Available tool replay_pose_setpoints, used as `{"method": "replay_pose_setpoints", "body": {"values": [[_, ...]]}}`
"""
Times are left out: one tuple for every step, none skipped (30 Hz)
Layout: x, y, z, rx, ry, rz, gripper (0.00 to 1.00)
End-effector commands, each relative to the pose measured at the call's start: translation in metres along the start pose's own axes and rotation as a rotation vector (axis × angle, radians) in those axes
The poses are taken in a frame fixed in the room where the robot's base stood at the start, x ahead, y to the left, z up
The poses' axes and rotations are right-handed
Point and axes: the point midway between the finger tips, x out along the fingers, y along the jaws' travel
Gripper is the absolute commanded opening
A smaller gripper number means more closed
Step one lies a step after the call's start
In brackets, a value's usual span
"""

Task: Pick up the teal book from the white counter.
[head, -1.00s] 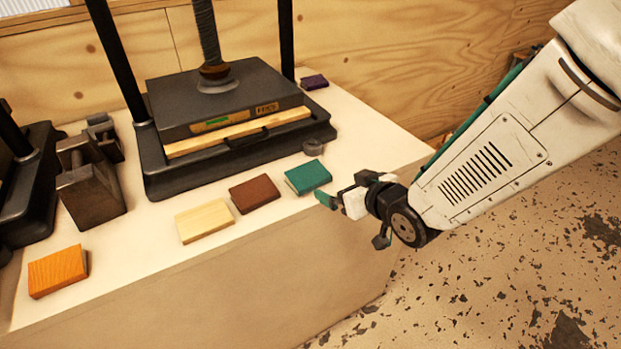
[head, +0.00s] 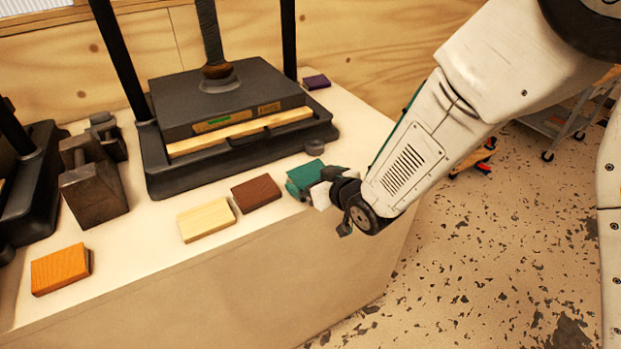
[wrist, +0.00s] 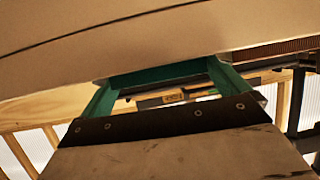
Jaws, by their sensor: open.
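The teal book (head: 303,175) lies flat on the white counter (head: 160,255), near its front edge at the right end of a row of books. My gripper (head: 308,188) is at the book's near right side and hides part of it. In the wrist view, the teal book (wrist: 160,74) shows as a band between my gripper's two green fingers (wrist: 162,88). The fingers stand apart, one at each end of that band. I cannot tell whether they touch it.
A brown book (head: 256,193), a cream book (head: 206,220) and an orange book (head: 61,269) lie to the left. A black press (head: 235,120) stands behind, with a purple book (head: 316,82) beyond it. Metal weights (head: 93,190) stand at left.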

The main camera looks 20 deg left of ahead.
Motion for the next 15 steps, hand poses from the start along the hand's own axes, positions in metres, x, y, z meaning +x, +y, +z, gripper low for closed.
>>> {"method": "replay_pose_setpoints", "body": {"values": [[-0.0001, -0.0001, 0.0, 0.0, 0.0, 0.0, 1.0], [-0.0001, -0.0001, 0.0, 0.0, 0.0, 0.0, 0.97], [-0.0002, 0.0, -0.0001, 0.0, 0.0, 0.0, 0.86], [-0.0002, -0.0001, -0.0001, 0.0, 0.0, 0.0, 0.78], [-0.0002, 0.0, 0.0, 0.0, 0.0, 0.0, 0.69], [-0.0002, 0.0, 0.0, 0.0, 0.0, 0.0, 0.65], [-0.0003, 0.0, -0.0001, 0.0, 0.0, 0.0, 0.65], [-0.0003, 0.0, -0.0003, 0.0, 0.0, 0.0, 0.65], [-0.0003, 0.0, -0.0002, 0.0, 0.0, 0.0, 0.65], [-0.0003, 0.0001, -0.0003, 0.0, 0.0, 0.0, 0.65], [-0.0003, 0.0001, -0.0002, 0.0, 0.0, 0.0, 0.65], [-0.0003, 0.0001, -0.0002, 0.0, 0.0, 0.0, 0.65], [-0.0004, 0.0001, -0.0003, 0.0, 0.0, 0.0, 0.65], [-0.0005, 0.0002, -0.0006, 0.0, 0.001, 0.0, 0.65], [-0.0007, 0.0002, -0.0013, 0.0, 0.001, 0.0, 0.65]]}}
